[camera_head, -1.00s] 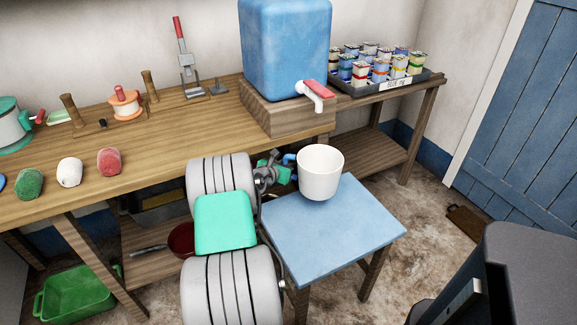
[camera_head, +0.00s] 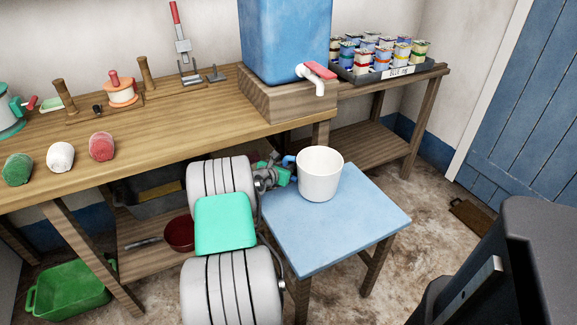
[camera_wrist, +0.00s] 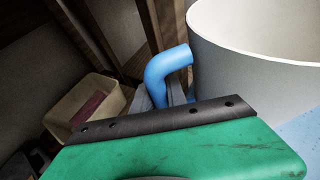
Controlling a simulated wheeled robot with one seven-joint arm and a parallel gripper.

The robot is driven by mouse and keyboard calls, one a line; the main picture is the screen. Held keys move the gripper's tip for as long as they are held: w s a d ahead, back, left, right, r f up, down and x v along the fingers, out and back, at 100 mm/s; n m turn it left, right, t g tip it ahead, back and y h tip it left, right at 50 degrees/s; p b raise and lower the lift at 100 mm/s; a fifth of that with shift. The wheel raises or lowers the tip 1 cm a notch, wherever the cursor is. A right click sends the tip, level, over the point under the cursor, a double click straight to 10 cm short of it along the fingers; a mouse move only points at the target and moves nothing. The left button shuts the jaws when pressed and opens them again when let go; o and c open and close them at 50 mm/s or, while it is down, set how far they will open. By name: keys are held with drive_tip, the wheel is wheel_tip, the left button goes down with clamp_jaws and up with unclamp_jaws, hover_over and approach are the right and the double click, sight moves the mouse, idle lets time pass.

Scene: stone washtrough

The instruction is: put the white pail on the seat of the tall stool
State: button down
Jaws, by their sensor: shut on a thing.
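The white pail (camera_head: 319,175) is upright over the back left part of the blue seat (camera_head: 340,225) of the tall stool. I cannot tell whether its base touches the seat or hangs just above it. My gripper (camera_head: 284,168) is at the left of the pail, shut on its blue handle (camera_wrist: 165,72). In the wrist view the pail wall (camera_wrist: 250,75) fills the upper right, and a bit of the blue seat (camera_wrist: 303,132) shows below it. The fingertips are mostly hidden behind the gripper's green body.
A wooden bench (camera_head: 170,130) runs behind, with a blue water tank (camera_head: 285,40) and its tap (camera_head: 318,77) above and behind the pail. A tray of tins (camera_head: 395,72) stands at the right. The seat's front and right parts are clear.

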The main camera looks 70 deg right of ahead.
drive_tip(key=shift+f, duration=0.4)
drive_tip(key=c, duration=1.3)
unclamp_jaws()
drive_tip(key=shift+o, duration=0.2)
drive_tip(key=shift+f, duration=0.1)
